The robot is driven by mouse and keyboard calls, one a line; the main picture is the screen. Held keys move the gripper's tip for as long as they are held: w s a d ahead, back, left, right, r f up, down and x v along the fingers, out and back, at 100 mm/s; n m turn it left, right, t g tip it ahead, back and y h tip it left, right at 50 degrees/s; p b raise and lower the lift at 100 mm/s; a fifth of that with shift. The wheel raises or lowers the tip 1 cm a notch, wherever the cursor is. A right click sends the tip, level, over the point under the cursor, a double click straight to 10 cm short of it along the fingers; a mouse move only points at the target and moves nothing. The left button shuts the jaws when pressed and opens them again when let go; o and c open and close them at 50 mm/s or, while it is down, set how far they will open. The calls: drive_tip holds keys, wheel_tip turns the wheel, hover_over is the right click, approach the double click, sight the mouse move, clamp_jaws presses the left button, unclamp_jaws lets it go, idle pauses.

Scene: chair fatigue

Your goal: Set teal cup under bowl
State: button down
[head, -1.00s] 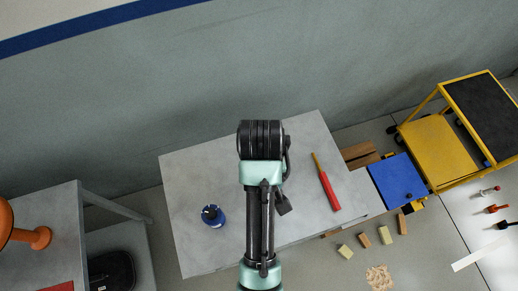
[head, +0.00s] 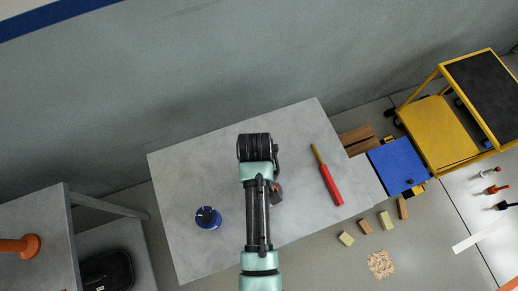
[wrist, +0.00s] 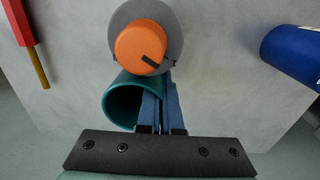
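In the wrist view, the teal cup (wrist: 117,108) shows its round open mouth, just left of my gripper fingers. My gripper (wrist: 163,92) has its two blue fingers close together, and they appear pinched on the cup's right wall. The exact contact is partly hidden by the fingers. A grey round thing (wrist: 174,22) with an orange cylinder (wrist: 141,44) on it is just beyond the cup; I cannot tell whether it is the bowl. In the head view, my arm covers the cup and the fingertips.
The grey table (head: 180,180) carries a blue cylinder (head: 207,217) and a red-handled tool (head: 326,178). A side table (head: 50,215) with an orange object (head: 22,245) stands left. A blue board (head: 397,167) and yellow cart (head: 437,133) are right.

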drive_tip(key=shift+w+f, duration=0.1)
drive_tip(key=shift+f, duration=0.4)
drive_tip(key=shift+f, duration=0.1)
drive_tip(key=c, duration=1.1)
unclamp_jaws()
